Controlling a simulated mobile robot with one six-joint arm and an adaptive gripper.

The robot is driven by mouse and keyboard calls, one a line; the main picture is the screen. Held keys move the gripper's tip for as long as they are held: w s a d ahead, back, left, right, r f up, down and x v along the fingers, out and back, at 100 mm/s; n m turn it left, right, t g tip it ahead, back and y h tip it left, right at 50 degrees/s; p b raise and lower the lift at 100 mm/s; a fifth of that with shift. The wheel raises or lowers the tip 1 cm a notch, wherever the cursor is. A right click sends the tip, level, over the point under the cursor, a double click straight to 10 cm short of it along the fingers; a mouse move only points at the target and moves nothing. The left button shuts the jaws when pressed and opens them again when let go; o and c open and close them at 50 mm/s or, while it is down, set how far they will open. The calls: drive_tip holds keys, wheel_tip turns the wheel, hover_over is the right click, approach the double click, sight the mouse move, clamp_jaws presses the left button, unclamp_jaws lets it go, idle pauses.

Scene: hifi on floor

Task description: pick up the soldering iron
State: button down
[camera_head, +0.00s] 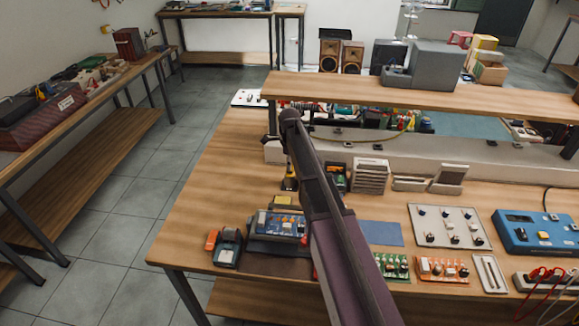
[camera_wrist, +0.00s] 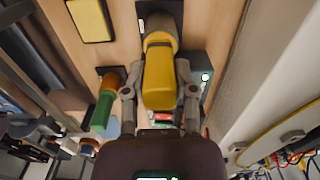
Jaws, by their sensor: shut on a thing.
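The soldering iron, a yellow piece with a grey-brown end (camera_wrist: 160,72), is between the two fingers of my gripper (camera_wrist: 160,92) in the wrist view. The fingers are shut on its sides. In the head view a small part of the yellow and dark iron (camera_head: 290,180) shows just left of my arm, over the wooden workbench (camera_head: 210,205). My arm hides most of the gripper there. I cannot tell whether the iron is touching the bench.
A green and orange item (camera_wrist: 105,100) stands close to the left finger. Grey racks (camera_head: 370,175) and a blue device (camera_head: 535,232) are to the right.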

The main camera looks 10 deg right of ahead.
drive_tip(key=shift+r, duration=0.2)
wheel_tip(320, 180, up, 10)
drive_tip(key=p, duration=1)
drive_tip(key=shift+f, duration=0.2)
drive_tip(key=shift+r, duration=0.1)
idle(0.3)
wheel_tip(320, 180, up, 4)
drive_tip(key=p, duration=0.4)
drive_tip(key=shift+r+p, duration=0.2)
drive_tip(key=shift+p, duration=0.1)
drive_tip(key=shift+s+f, duration=0.1)
